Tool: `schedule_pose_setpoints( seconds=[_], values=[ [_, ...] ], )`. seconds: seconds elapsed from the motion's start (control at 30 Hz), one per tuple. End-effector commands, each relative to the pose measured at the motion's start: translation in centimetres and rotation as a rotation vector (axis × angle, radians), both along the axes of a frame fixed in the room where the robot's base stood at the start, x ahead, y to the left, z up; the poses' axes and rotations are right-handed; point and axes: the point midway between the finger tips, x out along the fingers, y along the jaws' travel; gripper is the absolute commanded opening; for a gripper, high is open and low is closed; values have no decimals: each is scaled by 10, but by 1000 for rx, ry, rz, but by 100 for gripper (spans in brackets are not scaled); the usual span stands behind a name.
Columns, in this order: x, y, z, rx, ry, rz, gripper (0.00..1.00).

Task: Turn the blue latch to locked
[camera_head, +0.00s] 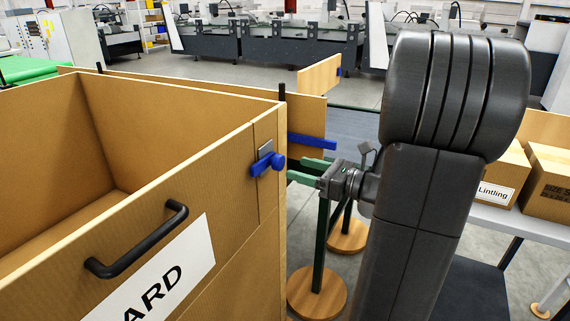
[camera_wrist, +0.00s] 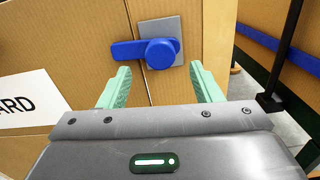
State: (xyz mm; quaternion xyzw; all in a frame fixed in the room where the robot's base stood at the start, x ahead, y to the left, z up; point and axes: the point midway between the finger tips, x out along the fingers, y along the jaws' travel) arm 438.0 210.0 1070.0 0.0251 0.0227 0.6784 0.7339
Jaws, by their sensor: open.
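The blue latch (camera_head: 267,163) is on the front face of a large cardboard-coloured box, near its right corner. In the wrist view the latch (camera_wrist: 160,53) has a round knob at right on a grey plate, and its bar points left, nearly level, across the panel seam. My gripper (camera_head: 306,172) is to the right of the latch in the head view. In the wrist view my gripper (camera_wrist: 160,85) has its green fingers apart, one on each side below the knob. Nothing is between them, and they look apart from the latch.
The box (camera_head: 225,155) has a black handle (camera_head: 137,240) and a white label (camera_head: 160,275) ending in "ARD". Behind it is a blue rail (camera_head: 312,141). Cartons (camera_head: 505,172) stand on a table at right. Round wooden feet (camera_head: 317,293) on green posts stand below my gripper.

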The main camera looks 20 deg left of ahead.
Motion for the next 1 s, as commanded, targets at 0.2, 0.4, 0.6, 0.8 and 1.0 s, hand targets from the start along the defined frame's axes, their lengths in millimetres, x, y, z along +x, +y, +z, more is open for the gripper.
schedule_pose_setpoints(
  seconds=[0.2,0.4,0.6,0.8,1.0],
  values=[
    [2,35,0,0,0,4,59],
    [4,51,0,0,-1,2,59],
    [4,54,0,0,-1,0,59],
    [4,54,0,0,-1,0,47],
    [4,54,0,-1,-1,0,8]
  ],
)
